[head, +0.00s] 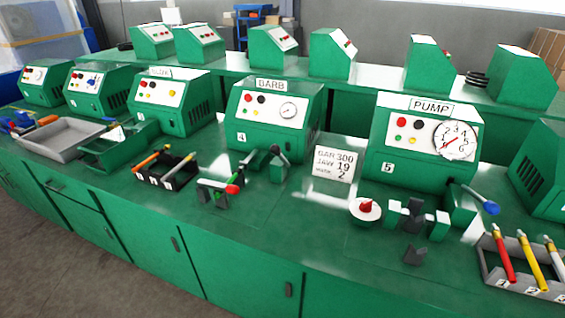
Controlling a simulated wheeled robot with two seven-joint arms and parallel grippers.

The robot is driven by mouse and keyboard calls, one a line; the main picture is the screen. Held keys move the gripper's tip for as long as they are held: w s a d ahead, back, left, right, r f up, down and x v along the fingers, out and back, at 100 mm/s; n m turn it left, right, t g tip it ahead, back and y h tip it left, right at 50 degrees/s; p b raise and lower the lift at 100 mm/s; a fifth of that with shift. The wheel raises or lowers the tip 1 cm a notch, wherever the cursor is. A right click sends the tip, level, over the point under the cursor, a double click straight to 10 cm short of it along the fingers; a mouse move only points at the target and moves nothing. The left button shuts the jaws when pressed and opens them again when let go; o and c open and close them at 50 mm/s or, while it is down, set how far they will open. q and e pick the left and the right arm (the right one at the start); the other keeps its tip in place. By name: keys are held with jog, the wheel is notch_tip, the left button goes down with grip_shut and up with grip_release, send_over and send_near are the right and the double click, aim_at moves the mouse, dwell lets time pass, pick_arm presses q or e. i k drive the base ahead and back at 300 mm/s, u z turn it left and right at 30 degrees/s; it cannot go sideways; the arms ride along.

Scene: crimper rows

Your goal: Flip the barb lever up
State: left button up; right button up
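The green machine labelled BARB (258,124) stands in the middle of the bench, with red and black buttons and a gauge on its sloped white panel. In front of it, low on the bench top, is a lever with a red knob (233,189). Its pale bar lies roughly flat, with the knob at its right end. Dark and green clamp parts (274,155) sit between this lever and the machine. I cannot tell exactly how the lever joins them. Neither of my grippers is in view.
The PUMP machine (420,140) stands right, with a blue-knobbed lever (491,208) and a white card (334,165) beside it. A black tray (167,170) with handled tools lies left. A grey tray (524,285) holds coloured tools at front right. More machines line the back bench.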

aim_at(275, 150)
jog(key=z, duration=0.7)
jog(key=i, duration=0.75)
jog(key=u, duration=1.05)
